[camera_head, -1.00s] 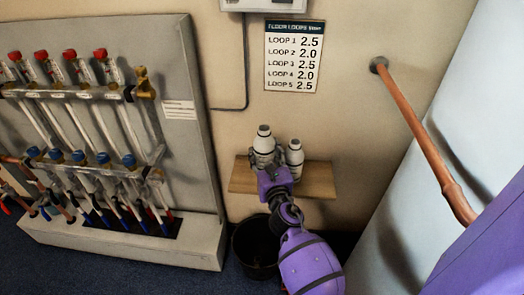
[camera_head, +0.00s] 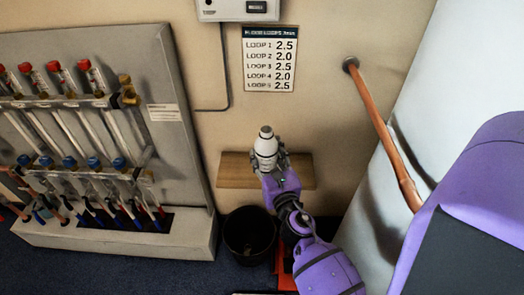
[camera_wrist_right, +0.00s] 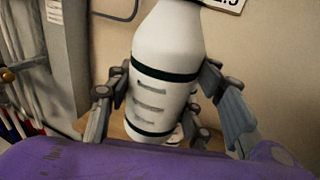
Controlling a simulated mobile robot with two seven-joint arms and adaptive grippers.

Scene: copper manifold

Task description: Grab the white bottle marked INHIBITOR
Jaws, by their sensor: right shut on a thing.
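A white bottle (camera_head: 265,150) with a grey cap stands upright in my right gripper (camera_head: 270,162), in front of the wooden shelf in the head view. In the right wrist view the bottle (camera_wrist_right: 165,75) fills the middle, with dark green bands and grey lines of print too blurred to read. The fingers of my right gripper (camera_wrist_right: 165,105) are closed against it from both sides. A small white shape shows low behind the bottle there; I cannot tell what it is. My left gripper is not in view.
The wooden shelf (camera_head: 235,172) is on the wall, with a black bucket (camera_head: 249,238) below. A manifold board (camera_head: 170,150) with pipes and valves stands left. A copper pipe (camera_head: 385,135) runs down at right. A loop chart (camera_head: 270,58) hangs above.

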